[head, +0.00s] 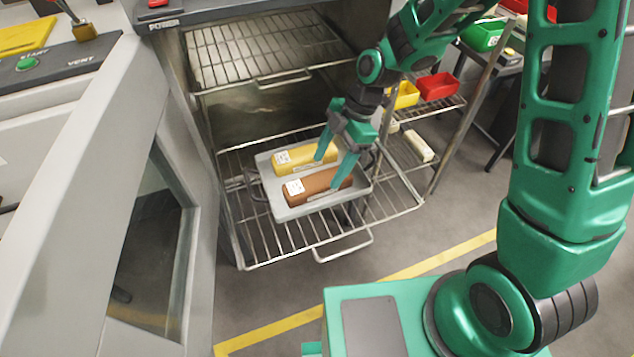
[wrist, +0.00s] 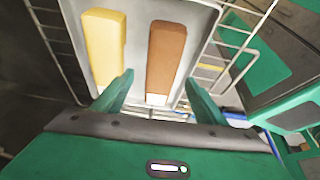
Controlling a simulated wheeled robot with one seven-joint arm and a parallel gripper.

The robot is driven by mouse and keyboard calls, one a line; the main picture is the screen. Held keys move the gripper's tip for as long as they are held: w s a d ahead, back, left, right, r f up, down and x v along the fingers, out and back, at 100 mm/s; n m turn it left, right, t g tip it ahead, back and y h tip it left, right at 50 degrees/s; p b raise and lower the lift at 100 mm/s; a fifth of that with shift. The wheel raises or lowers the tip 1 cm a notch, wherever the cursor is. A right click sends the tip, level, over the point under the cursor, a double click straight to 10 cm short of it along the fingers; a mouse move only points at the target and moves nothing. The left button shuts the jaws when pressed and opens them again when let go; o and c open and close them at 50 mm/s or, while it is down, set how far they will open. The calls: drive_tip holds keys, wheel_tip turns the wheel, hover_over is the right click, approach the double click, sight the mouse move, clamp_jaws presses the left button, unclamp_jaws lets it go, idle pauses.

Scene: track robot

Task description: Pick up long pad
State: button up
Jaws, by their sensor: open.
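Two long pads lie side by side in a grey tray (head: 284,213) on the pulled-out wire rack. One is a yellow pad (head: 297,159) on the far side; the other is a brown pad (head: 318,187) on the near side. Each has a white label at its left end. My gripper (head: 330,172) is open and empty over the right part of the tray, pointing down. In the wrist view, the brown pad (wrist: 166,55) appears ahead between the fingertips, nearer the right one, and the yellow pad (wrist: 104,45) is off the left finger. I cannot tell whether a finger touches either pad.
The rack (head: 275,240) sticks out of an open oven-like cabinet, with another wire rack (head: 255,45) above. The open door (head: 165,210) stands at left. Yellow (head: 405,95) and red bins (head: 437,86) and a white block (head: 418,146) sit on the shelving at right.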

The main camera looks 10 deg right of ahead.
sight(321, 177)
drive_tip(key=shift+a+x, duration=0.2)
drive_tip(key=shift+x, duration=2.45)
drive_tip(key=shift+s+r, duration=0.1)
drive_tip(key=shift+s, duration=0.05)
drive_tip(key=c, duration=1.1)
drive_tip(key=shift+c, duration=0.2)
